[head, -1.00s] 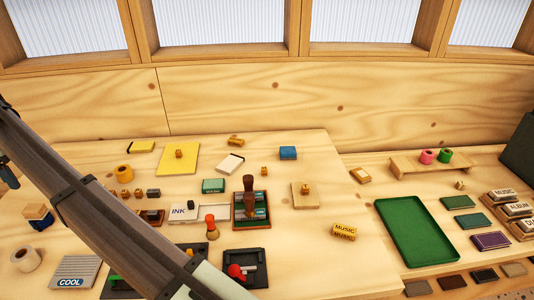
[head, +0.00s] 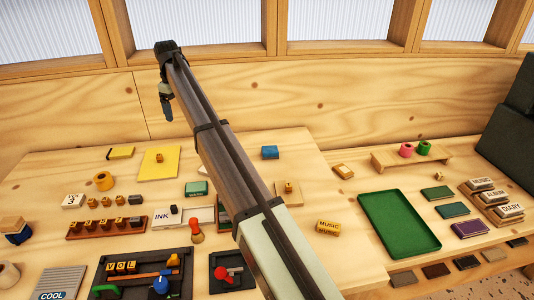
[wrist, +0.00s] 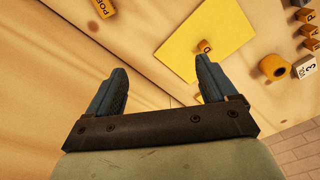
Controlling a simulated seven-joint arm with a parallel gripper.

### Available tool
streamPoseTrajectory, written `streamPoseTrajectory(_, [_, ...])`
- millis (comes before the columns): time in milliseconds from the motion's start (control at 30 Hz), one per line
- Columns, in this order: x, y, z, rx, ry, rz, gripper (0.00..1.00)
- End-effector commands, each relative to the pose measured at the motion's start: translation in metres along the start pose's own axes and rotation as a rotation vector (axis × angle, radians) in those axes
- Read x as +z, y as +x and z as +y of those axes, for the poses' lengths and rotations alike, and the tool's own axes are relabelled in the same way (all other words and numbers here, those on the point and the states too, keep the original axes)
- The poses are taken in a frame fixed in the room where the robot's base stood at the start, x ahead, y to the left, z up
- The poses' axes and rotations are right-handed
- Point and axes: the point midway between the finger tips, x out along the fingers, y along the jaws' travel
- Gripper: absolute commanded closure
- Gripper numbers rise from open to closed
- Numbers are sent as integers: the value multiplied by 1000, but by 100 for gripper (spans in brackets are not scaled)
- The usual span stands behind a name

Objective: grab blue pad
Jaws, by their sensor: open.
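A yellow sheet (wrist: 205,40) lies beyond the fingertips there.
A yellow sheet (head: 160,162) and an orange roll (head: 103,181) lie left of my arm. A green tray (head: 398,224) stands at the right. A green pad (head: 196,189) lies closer to my arm. The table around the blue pad is mostly clear.

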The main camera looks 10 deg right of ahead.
Motion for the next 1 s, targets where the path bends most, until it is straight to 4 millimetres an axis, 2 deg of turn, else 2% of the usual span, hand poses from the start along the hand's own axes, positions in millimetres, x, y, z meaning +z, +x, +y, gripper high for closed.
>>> streamPoseTrajectory(33, [24,0,24,1,36,1,15])
streamPoseTrajectory(200, [96,1,87,5,139,2,15])
streamPoseTrajectory(300, [136,1,116,7,189,3,15])
streamPoseTrajectory(500, [200,2,151,9,236,3,15])
streamPoseTrajectory(700, [258,6,169,10,225,1,15])
streamPoseTrajectory(767, [277,8,166,9,185,0,15])
streamPoseTrajectory(1000, [293,15,141,1,-71,-6,15])
